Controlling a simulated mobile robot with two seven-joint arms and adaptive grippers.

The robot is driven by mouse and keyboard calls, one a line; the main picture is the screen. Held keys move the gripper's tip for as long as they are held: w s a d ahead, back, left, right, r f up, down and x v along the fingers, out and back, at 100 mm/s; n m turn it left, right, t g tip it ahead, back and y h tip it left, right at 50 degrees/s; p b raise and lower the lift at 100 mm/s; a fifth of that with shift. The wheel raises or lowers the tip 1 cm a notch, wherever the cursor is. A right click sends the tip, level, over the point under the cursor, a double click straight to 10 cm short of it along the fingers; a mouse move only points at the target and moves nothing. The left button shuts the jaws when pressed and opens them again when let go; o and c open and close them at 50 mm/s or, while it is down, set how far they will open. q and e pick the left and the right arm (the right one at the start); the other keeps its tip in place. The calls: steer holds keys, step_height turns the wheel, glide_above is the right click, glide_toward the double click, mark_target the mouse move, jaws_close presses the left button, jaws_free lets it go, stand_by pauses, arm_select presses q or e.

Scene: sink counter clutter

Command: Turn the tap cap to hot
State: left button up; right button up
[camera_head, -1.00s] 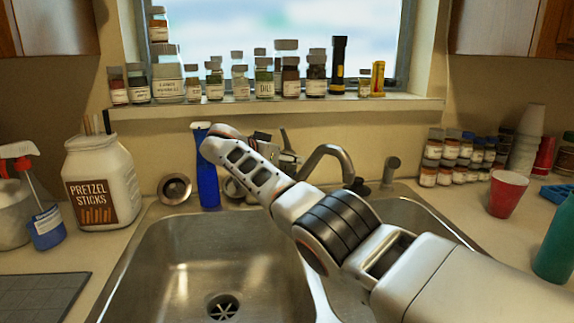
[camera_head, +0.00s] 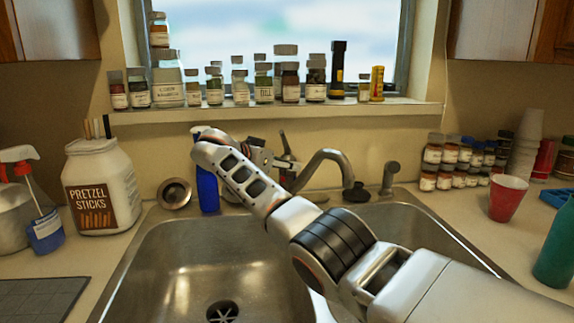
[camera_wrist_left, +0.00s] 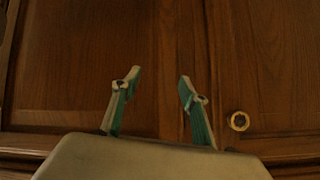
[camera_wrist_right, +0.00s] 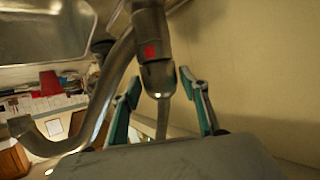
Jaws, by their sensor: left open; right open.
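The tap's curved metal spout (camera_head: 328,160) rises behind the sink, with its slim lever (camera_head: 286,143) to its left. In the right wrist view, the tap's cylindrical metal cap (camera_wrist_right: 156,72) with a red mark points down in front of my right gripper (camera_wrist_right: 160,84). That gripper is open, its fingers on either side of the cap's narrow end; I cannot tell whether they touch it. In the head view my right arm partly hides the gripper and the tap base. My left gripper (camera_wrist_left: 160,78) is open and empty, facing wooden cabinet doors; it is outside the head view.
A blue bottle (camera_head: 207,190) stands just left of my right wrist. A pretzel sticks jar (camera_head: 103,187) stands left of the sink (camera_head: 150,260). A side sprayer (camera_head: 389,178) and red cup (camera_head: 508,198) are to the right. Several jars line the windowsill (camera_head: 275,110).

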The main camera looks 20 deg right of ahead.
steer(key=v, duration=0.5)
steer(key=shift+s+a+r, duration=0.1)
steer(key=shift+s+a, duration=0.05)
steer(key=shift+a, duration=0.15)
